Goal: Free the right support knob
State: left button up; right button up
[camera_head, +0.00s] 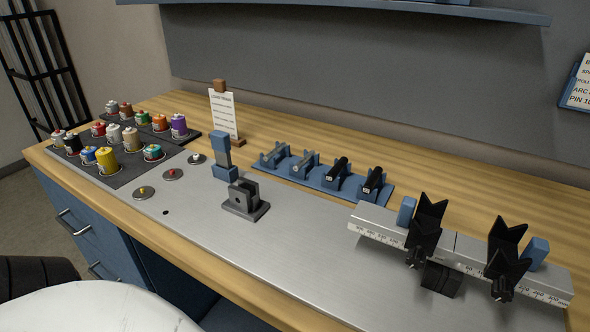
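A graduated metal rail (455,252) lies on the metal plate at the right of the bench. It carries two black V-shaped supports. The right support (507,246) stands near the rail's right end, and its small dark knob (502,291) sticks out at the front below the rail's face. The left support (427,228) stands left of the middle, with a similar knob (414,259). Both V notches look empty. Whether the right knob is tight or loose cannot be told. Neither of my grippers is in view, and nothing touches the rail from above.
Blue blocks (406,211) (537,252) stand beside the supports. A dark block (441,279) sits at the rail's front. A blue rack (327,177) with several cylinders, a slotted dark fixture (245,200) and several coloured canisters (106,160) stand leftward. The metal plate's front middle is clear.

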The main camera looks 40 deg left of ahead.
aim_at(503, 289)
jog(key=k, duration=0.9)
jog(key=u, duration=1)
jog(key=i, duration=0.65)
